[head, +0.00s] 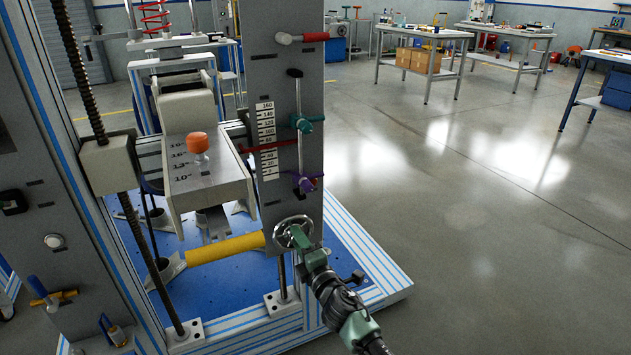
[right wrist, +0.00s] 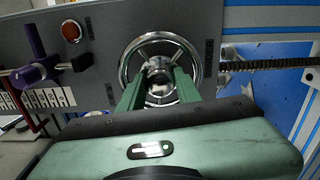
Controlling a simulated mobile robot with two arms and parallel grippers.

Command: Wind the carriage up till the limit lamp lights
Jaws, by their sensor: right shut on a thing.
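The carriage (head: 205,185) is a pale grey block with an orange knob on top, between the posts of the test rig. A red pointer (head: 270,146) crosses the numbered scale (head: 267,125) on the right post, below its top marks. The chrome handwheel (head: 291,234) is low on that post and fills the middle of the right wrist view (right wrist: 131,62). My right gripper (head: 304,246) is shut on the handwheel at its hub. A round red lamp (right wrist: 72,31) shows beside the wheel in the right wrist view; it looks dull, with no clear glow. My left gripper is out of view.
A green clamp (head: 303,123) and a purple clamp (head: 307,184) sit on a vertical rod above the wheel. A yellow roller (head: 225,247) lies below the carriage. A threaded screw (head: 82,75) stands at left. Open floor lies to the right, with workbenches behind.

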